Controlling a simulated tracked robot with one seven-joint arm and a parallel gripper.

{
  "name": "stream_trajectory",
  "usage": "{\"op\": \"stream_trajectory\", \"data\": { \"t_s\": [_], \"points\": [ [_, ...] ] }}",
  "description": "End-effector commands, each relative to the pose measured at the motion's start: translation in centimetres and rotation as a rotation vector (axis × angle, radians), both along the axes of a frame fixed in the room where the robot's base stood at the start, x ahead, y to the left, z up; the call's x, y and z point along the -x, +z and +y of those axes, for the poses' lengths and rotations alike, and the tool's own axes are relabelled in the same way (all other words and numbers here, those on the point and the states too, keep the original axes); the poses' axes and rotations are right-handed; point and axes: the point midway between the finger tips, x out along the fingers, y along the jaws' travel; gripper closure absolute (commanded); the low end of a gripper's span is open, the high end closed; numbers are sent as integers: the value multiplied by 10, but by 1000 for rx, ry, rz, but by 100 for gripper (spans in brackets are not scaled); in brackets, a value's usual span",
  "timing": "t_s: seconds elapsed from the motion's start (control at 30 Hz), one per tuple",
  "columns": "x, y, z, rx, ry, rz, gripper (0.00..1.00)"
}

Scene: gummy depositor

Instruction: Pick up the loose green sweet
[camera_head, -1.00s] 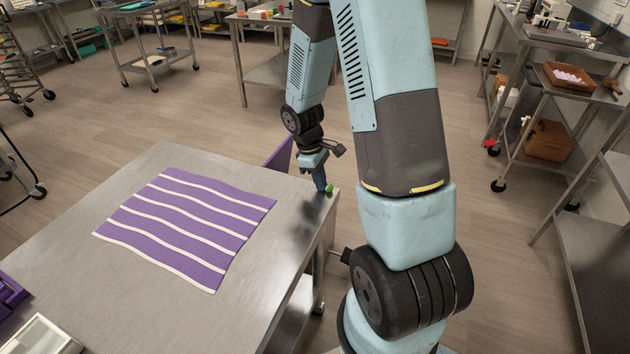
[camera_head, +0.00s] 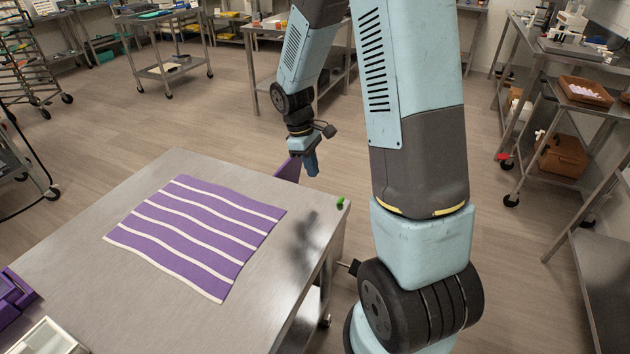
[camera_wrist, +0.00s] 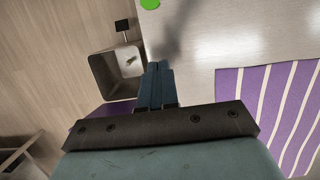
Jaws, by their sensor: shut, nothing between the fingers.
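The green sweet (camera_head: 340,202) lies on the metal table (camera_head: 75,265) close to its far right corner. In the wrist view the green sweet (camera_wrist: 150,3) is cut off by the top edge. My gripper (camera_head: 312,168) points down above the table's far edge, to the left of the sweet and apart from it. In the wrist view its blue fingers (camera_wrist: 158,66) are together with nothing between them.
A purple and white striped mat (camera_head: 195,238) covers the table's middle. A purple panel (camera_head: 287,170) shows behind the table's far edge.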

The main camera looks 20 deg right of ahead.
Motion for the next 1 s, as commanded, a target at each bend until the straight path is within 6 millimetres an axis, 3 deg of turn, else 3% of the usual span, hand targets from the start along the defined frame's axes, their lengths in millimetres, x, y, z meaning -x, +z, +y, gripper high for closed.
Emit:
{"op": "stream_trajectory", "data": {
  "t_s": [0.1, 0.43, 0.53, 1.0],
  "points": [
    [-3, 14, 2, 0, 0, -3, 100],
    [-4, 28, 4, 0, -5, -6, 100],
    [0, 40, 3, 1, -27, -29, 100],
    [52, 148, -1, -27, -264, -264, 100]
  ]
}}
